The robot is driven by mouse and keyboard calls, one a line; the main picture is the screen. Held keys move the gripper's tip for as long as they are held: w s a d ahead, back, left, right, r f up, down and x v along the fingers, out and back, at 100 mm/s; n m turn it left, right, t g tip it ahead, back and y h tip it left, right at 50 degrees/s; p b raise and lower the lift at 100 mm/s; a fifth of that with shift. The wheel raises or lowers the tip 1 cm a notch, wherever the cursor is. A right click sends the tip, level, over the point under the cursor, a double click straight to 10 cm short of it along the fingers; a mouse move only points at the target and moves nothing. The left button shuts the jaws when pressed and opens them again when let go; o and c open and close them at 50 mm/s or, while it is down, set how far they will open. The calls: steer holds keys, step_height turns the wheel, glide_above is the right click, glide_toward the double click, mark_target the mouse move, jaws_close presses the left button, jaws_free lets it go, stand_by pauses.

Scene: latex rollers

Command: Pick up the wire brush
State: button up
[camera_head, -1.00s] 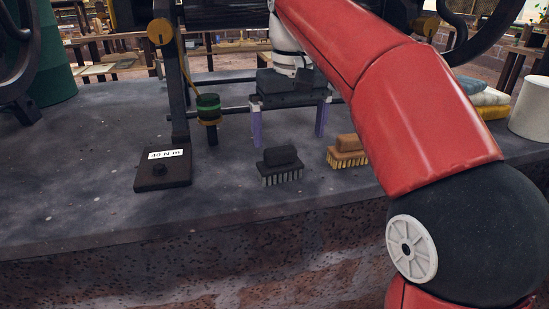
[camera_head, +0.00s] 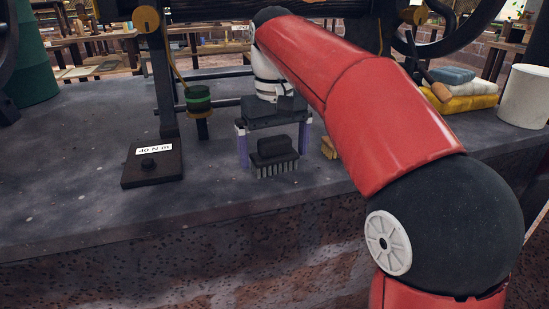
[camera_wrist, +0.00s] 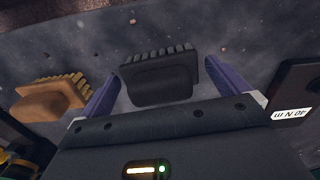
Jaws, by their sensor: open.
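A dark brush with a block handle and grey bristles (camera_head: 275,158), which looks like the wire brush, lies on the stone bench top. It also shows in the wrist view (camera_wrist: 158,82). My gripper (camera_head: 273,157) is open, with its purple fingers apart on the left and right of this brush. In the wrist view the brush sits between my fingers (camera_wrist: 162,72), with a gap on each side, and nothing is clamped. A tan brush with yellow bristles (camera_wrist: 50,97) lies outside one finger; in the head view it is partly hidden by my arm (camera_head: 328,149).
A black plate labelled "40 N m" (camera_head: 153,164) stands left of my gripper, with a green-banded weight (camera_head: 199,99) on a cord behind it. Folded towels (camera_head: 458,90) and a white cylinder (camera_head: 524,96) are at the right. The bench's front left is clear.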

mark_target(275, 138)
steer(key=c, duration=0.9)
steer(key=shift+c, duration=0.2)
step_height(275, 138, up, 10)
steer(key=p, duration=0.3)
steer(key=o, duration=0.4)
steer(key=shift+c, duration=1.4)
